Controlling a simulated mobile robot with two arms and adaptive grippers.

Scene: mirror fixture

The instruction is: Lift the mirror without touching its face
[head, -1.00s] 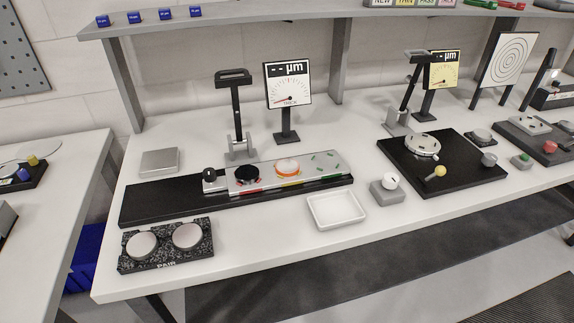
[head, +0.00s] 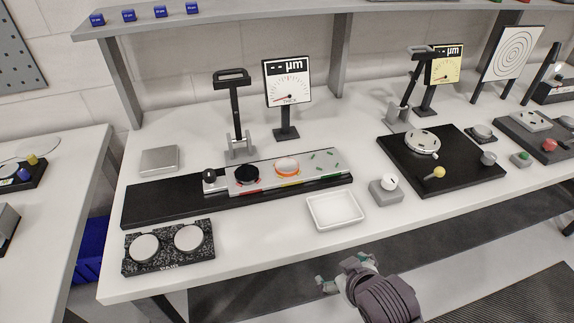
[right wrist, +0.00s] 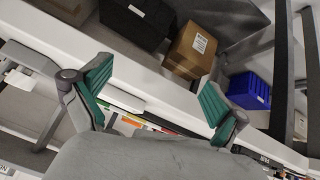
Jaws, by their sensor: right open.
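No piece is plainly marked as the mirror. A round silvery disc with small dark spots (head: 422,141) sits on a black base plate (head: 460,178) at the right of the bench. Two pale round discs, a left one (head: 145,248) and a right one (head: 188,238), lie in a speckled block marked PAIR (head: 168,264) at the front left. I cannot tell which is the mirror. My right gripper (head: 335,274) is just off the bench's front edge, below the white tray, empty and apart from all these. Its teal fingers stand wide apart in the right wrist view (right wrist: 158,78). My left gripper is not seen.
A white tray (head: 336,225) and a grey box with a white knob (head: 386,195) stand near the front edge. Behind are a long black base (head: 150,206), a lever stand (head: 237,120) and a dial gauge (head: 287,82). The right wrist view shows a cardboard box (right wrist: 190,50) and blue bin (right wrist: 249,90).

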